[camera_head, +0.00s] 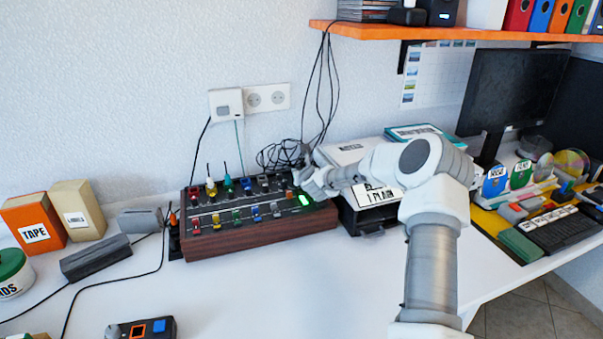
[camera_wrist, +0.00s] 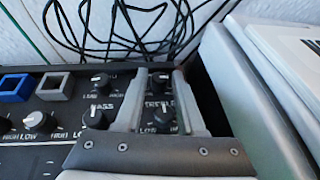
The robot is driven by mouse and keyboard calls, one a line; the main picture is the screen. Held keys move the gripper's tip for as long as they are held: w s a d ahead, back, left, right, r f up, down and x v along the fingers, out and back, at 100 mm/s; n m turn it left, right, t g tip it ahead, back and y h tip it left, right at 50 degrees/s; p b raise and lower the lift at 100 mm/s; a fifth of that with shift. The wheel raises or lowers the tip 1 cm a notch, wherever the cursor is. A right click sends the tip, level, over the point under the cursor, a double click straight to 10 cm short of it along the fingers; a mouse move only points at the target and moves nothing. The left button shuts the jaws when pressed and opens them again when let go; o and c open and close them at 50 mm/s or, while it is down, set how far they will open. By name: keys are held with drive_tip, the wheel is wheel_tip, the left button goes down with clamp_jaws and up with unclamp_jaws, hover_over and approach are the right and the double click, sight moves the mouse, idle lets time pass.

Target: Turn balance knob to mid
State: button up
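The dark mixer panel (camera_head: 265,235) with wooden sides sits on the desk. My gripper (camera_head: 303,180) reaches its right rear corner from the right. In the wrist view, my gripper (camera_wrist: 159,74) is open, with a black knob (camera_wrist: 160,79) between its fingertips; contact cannot be told. A second black knob (camera_wrist: 163,116), below the label TREBLE, sits nearer between the fingers. To the left are an upper knob (camera_wrist: 100,80) and a lower knob (camera_wrist: 96,118) under the label BASS. No balance label is readable, so I cannot tell which knob is the balance knob.
Coloured switches (camera_head: 228,185) fill the panel's left part. Black cables (camera_head: 283,154) hang behind it. A printer-like box (camera_head: 372,218) stands close on the right, near my arm. An orange shelf (camera_head: 450,36) is above.

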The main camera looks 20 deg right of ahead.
clamp_jaws()
drive_tip(key=shift+f, duration=0.1)
drive_tip(key=shift+d+f+b, duration=0.1)
drive_tip(key=shift+b, duration=0.55)
drive_tip(key=shift+d+f+n+y+b, duration=0.15)
drive_tip(key=shift+n+y+b, duration=0.5)
drive_tip(key=shift+b, duration=0.5)
drive_tip(key=shift+n+y+b, duration=0.25)
drive_tip(key=shift+y+b, duration=0.1)
drive_tip(key=shift+b, duration=0.1)
drive_tip(key=shift+r+n+y+b, duration=0.3)
drive_tip(key=shift+n+y+b, duration=0.15)
drive_tip(key=shift+n+y, duration=0.2)
